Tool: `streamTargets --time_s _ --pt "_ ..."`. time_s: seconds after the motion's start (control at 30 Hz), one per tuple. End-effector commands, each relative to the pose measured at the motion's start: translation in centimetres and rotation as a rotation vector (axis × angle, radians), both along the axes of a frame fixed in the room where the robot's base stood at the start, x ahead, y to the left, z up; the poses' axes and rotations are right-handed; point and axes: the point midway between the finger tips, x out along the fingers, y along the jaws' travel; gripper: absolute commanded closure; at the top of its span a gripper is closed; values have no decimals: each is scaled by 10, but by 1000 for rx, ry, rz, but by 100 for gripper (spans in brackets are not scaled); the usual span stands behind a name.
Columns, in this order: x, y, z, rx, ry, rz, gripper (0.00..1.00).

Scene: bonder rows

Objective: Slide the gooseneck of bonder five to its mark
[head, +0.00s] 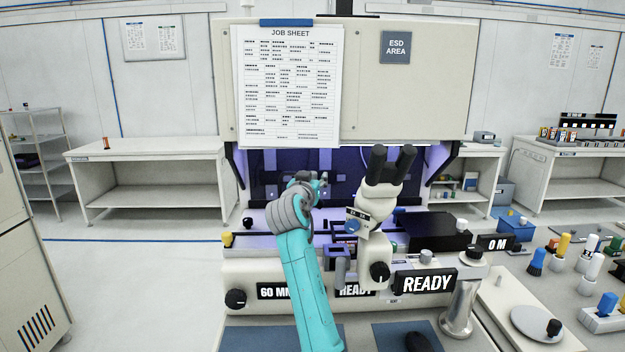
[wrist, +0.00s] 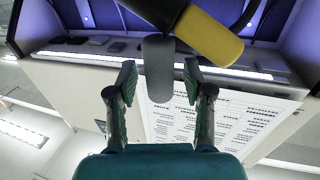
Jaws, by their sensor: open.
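My gripper (wrist: 160,85) is open in the wrist view, its two dark fingers apart. A grey rounded cylinder (wrist: 157,65) shows between the fingers, with clear gaps at both sides. A yellow cylinder (wrist: 210,37) on a dark stem lies just beyond, up and right. I cannot tell surely which is the gooseneck, nor whether either lies within the fingers' depth. I can make out no mark.
A yellow knob (head: 228,239) stands at the bonder's left end. The job sheet (head: 288,85) hangs above my arm. A black READY sign (head: 427,283) and a metal post (head: 459,310) stand to the right. Several coloured-handled tools crowd the right bench. The left floor is clear.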

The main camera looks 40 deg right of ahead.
Motion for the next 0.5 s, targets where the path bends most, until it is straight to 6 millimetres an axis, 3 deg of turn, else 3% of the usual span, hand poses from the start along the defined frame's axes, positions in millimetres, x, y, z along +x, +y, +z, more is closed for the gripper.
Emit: streamTargets --time_s 0.07,0.1,0.3,0.5 --pt "0 0 0 0 0 0 49" --pt "0 0 0 0 0 0 54" --pt "0 0 0 0 0 0 100" --pt "0 -1 0 1 1 0 100"
